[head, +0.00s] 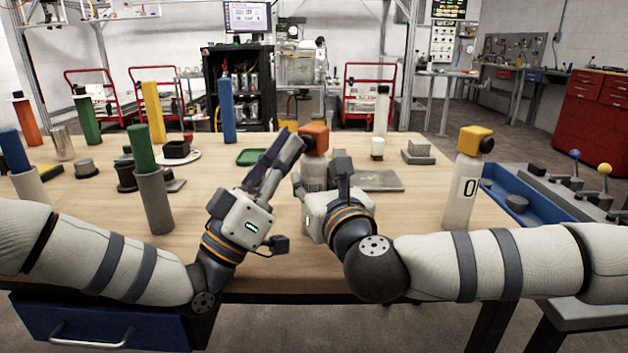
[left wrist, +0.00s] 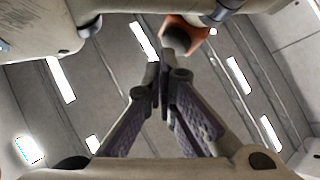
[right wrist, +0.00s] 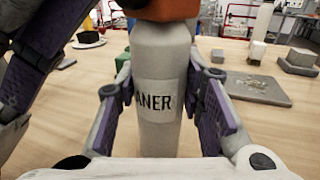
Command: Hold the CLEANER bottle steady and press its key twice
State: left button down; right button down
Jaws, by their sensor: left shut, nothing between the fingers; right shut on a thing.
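The CLEANER bottle (head: 313,172) is white with an orange cap (head: 314,133) and stands upright near the table's middle. Its label partly shows as "ANER" in the right wrist view (right wrist: 155,125). My right gripper (right wrist: 160,88) is shut on the bottle's body, one finger on each side. My left gripper (head: 298,140) is shut and empty, its fingertips raised beside the cap's left side. In the left wrist view the dark round key (left wrist: 177,40) on the orange cap is just beyond the left fingertips (left wrist: 164,62). I cannot tell whether they touch.
Another white bottle with a yellow cap (head: 463,190) stands to the right, near a blue tray (head: 520,200). A grey plate (head: 378,181) lies behind my right gripper. A green-topped cylinder (head: 154,202) and several coloured posts stand on the left. The table's front middle is clear.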

pick_arm(q)
jog(key=shift+s, duration=0.1)
jog(key=s+a, duration=0.3)
jog(key=s, duration=0.2)
jog(key=shift+s, duration=0.15)
dwell(1.8)
jog(key=w+d, duration=0.3)
jog(key=w, duration=0.2)
jog(key=shift+w, duration=0.2)
dwell(0.4)
dwell(1.3)
